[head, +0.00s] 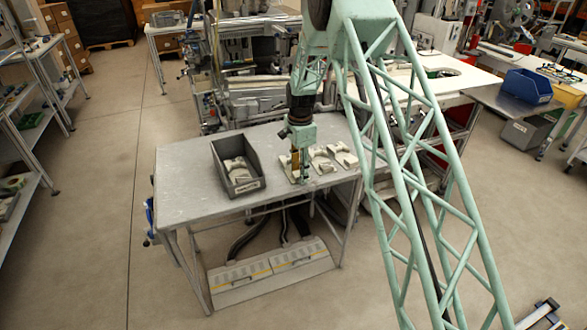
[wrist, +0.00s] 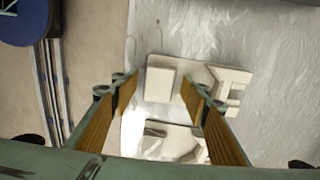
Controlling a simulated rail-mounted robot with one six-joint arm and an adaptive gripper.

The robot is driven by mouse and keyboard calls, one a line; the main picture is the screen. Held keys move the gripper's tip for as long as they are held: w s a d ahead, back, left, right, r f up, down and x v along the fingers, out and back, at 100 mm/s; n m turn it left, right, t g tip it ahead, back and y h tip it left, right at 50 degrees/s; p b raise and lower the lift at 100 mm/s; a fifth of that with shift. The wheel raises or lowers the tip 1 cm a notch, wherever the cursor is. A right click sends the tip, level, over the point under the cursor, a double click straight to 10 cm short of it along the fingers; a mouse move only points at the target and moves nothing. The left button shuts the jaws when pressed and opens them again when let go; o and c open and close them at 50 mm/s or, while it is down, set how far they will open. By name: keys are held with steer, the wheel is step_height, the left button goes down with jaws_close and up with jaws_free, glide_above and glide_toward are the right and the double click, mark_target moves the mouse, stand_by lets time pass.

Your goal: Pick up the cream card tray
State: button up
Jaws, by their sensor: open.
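Several similar cream pieces lie on the grey table; I cannot tell for certain which is the cream card tray. In the wrist view, one notched cream piece (wrist: 160,78) lies beyond the fingertips, partly covered by the right finger. Another cream piece (wrist: 172,143) shows between the fingers, its lower part hidden by the gripper body. My gripper (wrist: 158,88) is open, pointing down with nothing clamped. In the head view, my gripper (head: 297,178) is low over the table beside the cream pieces (head: 322,162), at the row's left end.
A dark open bin (head: 238,185) holding cream pieces stands left of my gripper on the grey table (head: 190,193). Bare tabletop lies left of the bin. A white workbench (head: 450,78) with equipment stands behind. The table's front edge is close to the gripper.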

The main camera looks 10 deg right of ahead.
steer(key=c, duration=1)
steer(key=shift+r, duration=0.2)
steer(key=shift+r, duration=1.45)
steer(key=shift+s+r, duration=0.1)
steer(key=shift+r, duration=0.1)
steer(key=s, duration=0.5)
steer(key=s+r, duration=0.1)
steer(key=s, duration=0.9)
steer(key=shift+s+d+r, duration=0.2)
steer(key=shift+s+d, duration=0.1)
steer(key=shift+s, duration=0.1)
